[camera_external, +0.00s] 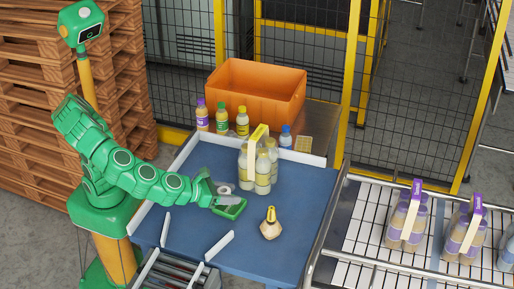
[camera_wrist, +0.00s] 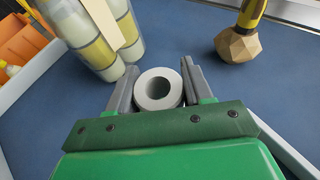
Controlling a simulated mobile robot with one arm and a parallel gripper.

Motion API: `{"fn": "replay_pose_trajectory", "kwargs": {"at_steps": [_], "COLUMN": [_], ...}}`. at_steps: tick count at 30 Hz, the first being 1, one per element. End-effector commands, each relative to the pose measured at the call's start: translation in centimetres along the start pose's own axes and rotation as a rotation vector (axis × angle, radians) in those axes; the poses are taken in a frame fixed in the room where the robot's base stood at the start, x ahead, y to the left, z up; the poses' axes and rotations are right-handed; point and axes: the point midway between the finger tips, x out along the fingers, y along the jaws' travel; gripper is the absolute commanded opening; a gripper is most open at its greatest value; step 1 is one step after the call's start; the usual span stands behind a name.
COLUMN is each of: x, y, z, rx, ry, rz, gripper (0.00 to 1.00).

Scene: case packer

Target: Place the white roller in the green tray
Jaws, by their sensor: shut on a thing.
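The white roller (camera_wrist: 159,89) is a short, thick ring with a grey hole, its open end facing the wrist view. It sits between the two grey fingers of my gripper (camera_wrist: 158,88), which are shut on it. In the external view, the roller (camera_external: 225,190) shows small at the arm's end, over the blue table. A green shape with a darker middle (camera_external: 231,209) shows just below the fingers there; I cannot tell whether it is the green tray or part of my gripper. No separate green tray is clear in the wrist view.
A pack of bottles (camera_external: 262,174) stands close behind my gripper. A faceted wooden object with a yellow top (camera_external: 270,228) stands to the right. Low white strips (camera_external: 220,245) stand at the table's front. An orange crate (camera_external: 255,95) is at the back.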

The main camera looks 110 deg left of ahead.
Motion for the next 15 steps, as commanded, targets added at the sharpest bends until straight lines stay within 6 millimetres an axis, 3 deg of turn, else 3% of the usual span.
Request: {"fn": "replay_pose_trajectory", "kwargs": {"at_steps": [7, 15], "x": [1.4, 1.4], "y": [-0.1, -0.1], "z": [-2.8, -3.1], "rx": [0.005, 0.001], "ry": [0.002, 0.001], "rz": [0.001, 0.000], "gripper": [0.20, 0.20]}}
